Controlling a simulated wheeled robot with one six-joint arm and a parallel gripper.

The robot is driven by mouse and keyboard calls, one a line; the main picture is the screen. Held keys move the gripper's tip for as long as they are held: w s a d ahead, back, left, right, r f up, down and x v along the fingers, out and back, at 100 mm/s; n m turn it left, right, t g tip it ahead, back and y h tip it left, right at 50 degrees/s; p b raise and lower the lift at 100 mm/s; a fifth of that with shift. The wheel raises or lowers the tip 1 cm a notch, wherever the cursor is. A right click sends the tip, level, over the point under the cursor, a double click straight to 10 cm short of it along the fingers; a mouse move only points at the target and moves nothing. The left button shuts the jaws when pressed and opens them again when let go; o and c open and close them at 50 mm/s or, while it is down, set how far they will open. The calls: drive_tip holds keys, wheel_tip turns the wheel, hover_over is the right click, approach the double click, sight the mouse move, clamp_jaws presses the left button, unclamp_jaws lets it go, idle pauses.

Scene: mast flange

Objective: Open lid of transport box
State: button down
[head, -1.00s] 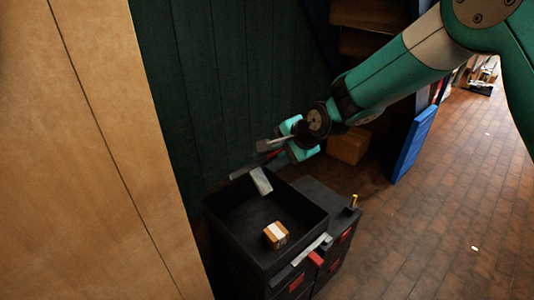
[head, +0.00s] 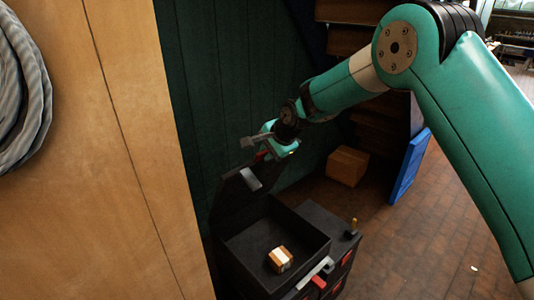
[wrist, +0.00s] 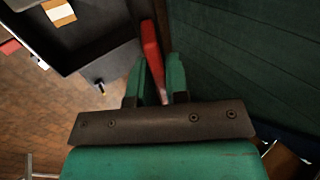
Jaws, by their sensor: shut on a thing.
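The black transport box (head: 316,236) stands open at the lower middle of the head view. Its dark lid (head: 232,196) is raised at the back left, against the green wall, with a pale patch on its face. My gripper (head: 268,150) is at the lid's upper edge, shut on the red handle (head: 259,156). In the wrist view the red handle (wrist: 151,46) runs between the two green fingers (wrist: 157,80). The fingers partly hide the handle in the head view. A small brown carton with a white band (head: 280,259) lies inside the box; it also shows in the wrist view (wrist: 59,12).
A wooden panel (head: 120,150) with a coiled grey hose (head: 35,110) is close on the left. A green wall (head: 215,90) is behind the lid. A cardboard box (head: 347,166) and a blue panel (head: 409,165) stand at the back right.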

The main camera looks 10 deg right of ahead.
drive_tip(key=shift+a, duration=0.1)
drive_tip(key=c, duration=1.2)
unclamp_jaws()
drive_tip(key=b+v, duration=0.4)
drive_tip(key=v, duration=1.3)
drive_tip(key=shift+r, duration=0.2)
drive_tip(key=shift+s, duration=0.15)
drive_tip(key=s+f+n+g, duration=0.2)
drive_tip(key=s+n, duration=0.7)
drive_tip(key=s, duration=0.8)
drive_tip(key=s+d+f+n+g, duration=0.1)
drive_tip(key=s+f+n+g, duration=0.1)
drive_tip(key=s+n, duration=0.7)
drive_tip(key=s+g, duration=0.1)
drive_tip(key=s, duration=0.7)
drive_tip(key=shift+s+d+f+g, duration=0.2)
drive_tip(key=shift+d+f+g, duration=0.1)
drive_tip(key=shift+f, duration=0.1)
